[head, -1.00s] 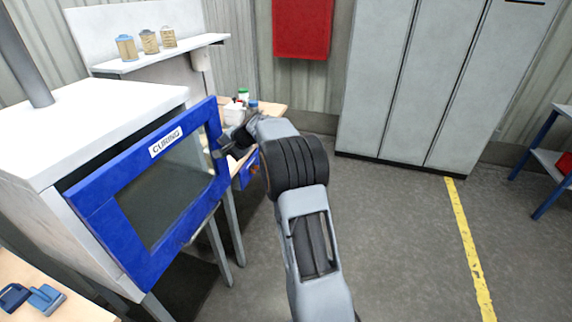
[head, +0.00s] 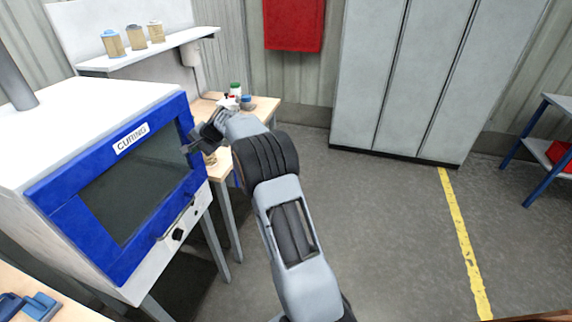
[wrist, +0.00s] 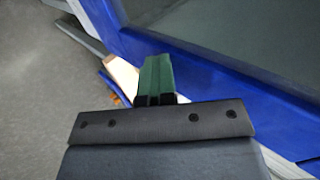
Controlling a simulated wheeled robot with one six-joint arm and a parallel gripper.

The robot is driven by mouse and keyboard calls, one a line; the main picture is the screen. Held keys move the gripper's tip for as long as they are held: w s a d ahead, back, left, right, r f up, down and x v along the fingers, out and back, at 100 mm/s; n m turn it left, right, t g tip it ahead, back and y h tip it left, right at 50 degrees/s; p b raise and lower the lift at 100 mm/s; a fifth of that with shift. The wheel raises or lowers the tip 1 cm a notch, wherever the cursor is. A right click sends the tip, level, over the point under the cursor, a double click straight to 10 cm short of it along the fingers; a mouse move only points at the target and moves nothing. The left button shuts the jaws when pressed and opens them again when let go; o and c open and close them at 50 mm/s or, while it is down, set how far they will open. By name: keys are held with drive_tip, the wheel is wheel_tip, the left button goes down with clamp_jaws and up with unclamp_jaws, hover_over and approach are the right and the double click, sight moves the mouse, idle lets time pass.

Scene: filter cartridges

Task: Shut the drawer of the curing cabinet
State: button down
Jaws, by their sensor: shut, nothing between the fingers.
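The curing cabinet (head: 95,98) is a white box on legs at the left of the head view. Its blue-framed glass front (head: 112,251), labelled CURING, sits against the cabinet body with no clear gap showing. My gripper (head: 192,148) is shut and empty at the right edge of the blue frame; whether it touches the frame cannot be told. In the wrist view the green fingers (wrist: 156,78) are together, in front of the blue frame (wrist: 205,72) and the dark glass.
A wooden bench (head: 262,108) with small bottles stands behind the cabinet. A shelf (head: 150,53) holds three filter cartridges. Grey lockers (head: 425,85) and a red wall box (head: 292,25) are at the back.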

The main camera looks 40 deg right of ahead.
drive_tip(key=shift+w+r, duration=0.1)
drive_tip(key=shift+r, duration=0.1)
drive_tip(key=s+d+f+b+v, duration=0.15)
drive_tip(key=b+v, duration=0.25)
drive_tip(key=v, duration=0.9)
drive_tip(key=s+a+f+n+g+h, duration=0.2)
drive_tip(key=s+f+n+g, duration=0.1)
drive_tip(key=s+f, duration=0.65)
drive_tip(key=s+a+n+h, duration=0.1)
drive_tip(key=s+a+n, duration=0.2)
drive_tip(key=s, duration=0.8)
drive_tip(key=s+a+f+n+h, duration=0.1)
drive_tip(key=s+a+n, duration=0.3)
drive_tip(key=s, duration=0.7)
drive_tip(key=shift+a+n+g+h, duration=0.3)
drive_tip(key=shift+a+g+h, duration=0.1)
drive_tip(key=shift+a+h, duration=0.4)
